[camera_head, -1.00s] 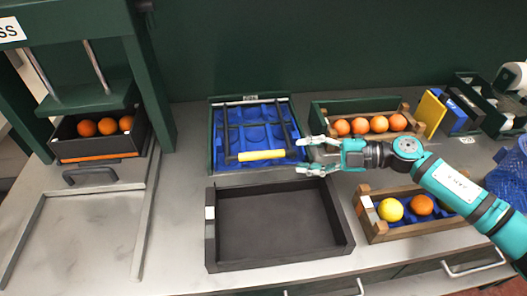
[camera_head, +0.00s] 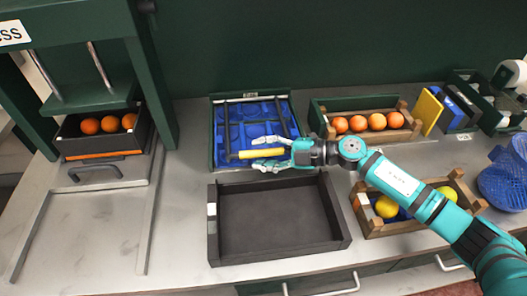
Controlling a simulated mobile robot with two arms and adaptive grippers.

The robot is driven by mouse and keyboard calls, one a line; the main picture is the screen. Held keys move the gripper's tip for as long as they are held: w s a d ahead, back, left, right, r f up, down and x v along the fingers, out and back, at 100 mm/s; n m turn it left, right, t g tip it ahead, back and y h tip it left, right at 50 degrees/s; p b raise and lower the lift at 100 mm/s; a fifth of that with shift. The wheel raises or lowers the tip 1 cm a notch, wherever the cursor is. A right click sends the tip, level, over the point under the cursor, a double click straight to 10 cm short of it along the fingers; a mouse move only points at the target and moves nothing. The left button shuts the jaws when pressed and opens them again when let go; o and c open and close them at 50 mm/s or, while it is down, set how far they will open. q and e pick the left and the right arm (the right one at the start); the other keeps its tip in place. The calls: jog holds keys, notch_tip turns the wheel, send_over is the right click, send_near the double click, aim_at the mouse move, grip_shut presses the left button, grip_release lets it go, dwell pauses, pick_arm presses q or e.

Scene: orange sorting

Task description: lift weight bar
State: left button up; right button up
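The weight bar is a dark frame with a yellow handle (camera_head: 257,154). It lies over the blue molded tray (camera_head: 255,113) inside a green-walled bin at the back middle. My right gripper (camera_head: 266,153) comes in from the right at the handle. Its two fingers are apart, one on the far side and one on the near side of the handle's right part. I cannot tell whether either finger touches it. The bar rests low across the tray. My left gripper is not in view.
An empty black tray (camera_head: 213,240) stands in front of the bin. A crate of oranges (camera_head: 412,118) is at the back right. A wooden crate (camera_head: 372,228) with yellow fruit is below my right arm. A green press (camera_head: 150,75) holding oranges stands at the left.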

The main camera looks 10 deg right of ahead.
grip_shut()
jog(key=shift+r, duration=0.1)
jog(key=w+r+p, duration=0.4)
jog(key=r+p, duration=0.2)
jog(key=r, duration=0.2)
jog(key=w+r+m+p, duration=0.1)
jog(key=w+r+p, duration=0.2)
jog(key=r+p, duration=0.3)
jog(key=shift+w+r, duration=0.4)
jog(key=shift+r, duration=0.45)
